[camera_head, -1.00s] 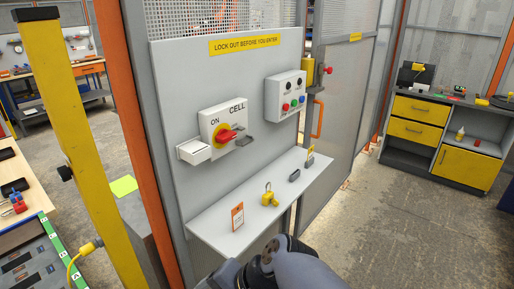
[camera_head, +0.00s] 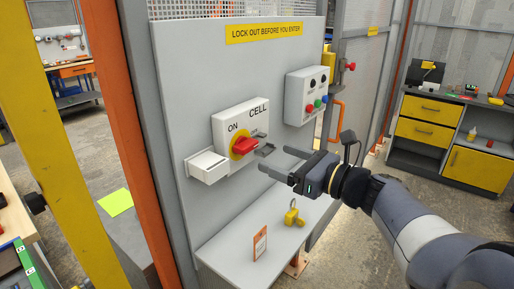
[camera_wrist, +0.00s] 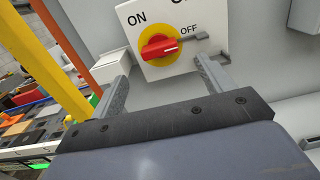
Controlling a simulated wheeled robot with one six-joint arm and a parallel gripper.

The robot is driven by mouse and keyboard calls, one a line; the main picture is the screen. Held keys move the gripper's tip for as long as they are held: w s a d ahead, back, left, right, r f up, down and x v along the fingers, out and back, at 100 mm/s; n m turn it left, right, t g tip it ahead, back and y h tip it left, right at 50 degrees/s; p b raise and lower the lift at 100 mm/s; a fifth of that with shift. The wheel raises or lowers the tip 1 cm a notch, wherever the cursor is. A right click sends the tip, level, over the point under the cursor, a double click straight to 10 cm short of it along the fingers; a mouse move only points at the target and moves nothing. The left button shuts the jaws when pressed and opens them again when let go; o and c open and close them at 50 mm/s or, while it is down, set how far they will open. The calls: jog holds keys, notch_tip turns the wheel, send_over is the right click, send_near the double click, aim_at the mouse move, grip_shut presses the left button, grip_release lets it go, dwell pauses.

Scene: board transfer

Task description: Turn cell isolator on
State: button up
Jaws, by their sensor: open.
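The cell isolator (camera_head: 237,128) is a white box on the grey panel, marked CELL, ON and OFF. Its red handle (camera_head: 245,146) sits on a yellow disc. In the wrist view the red handle (camera_wrist: 161,48) lies roughly level, its white-marked end pointing right towards OFF, with a grey tab beside that end. My gripper (camera_head: 275,162) is open and empty, to the right of and slightly below the handle in the head view. In the wrist view my two fingers (camera_wrist: 160,84) reach up either side below the handle, apart from it.
A white open box (camera_head: 208,167) sticks out left of the isolator. A button box (camera_head: 307,95) is mounted to the right. On the shelf (camera_head: 226,246) below stand a yellow padlock (camera_head: 292,217) and an orange-white tag (camera_head: 260,243). A yellow post (camera_head: 75,150) stands at left.

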aim_at(252, 149)
jog(key=x, duration=0.8)
jog(key=shift+w+a+p, duration=0.1)
jog(key=shift+a+p, duration=0.05)
jog(key=shift+p, duration=0.15)
jog(key=shift+c, duration=0.3)
jog(key=c, duration=0.9)
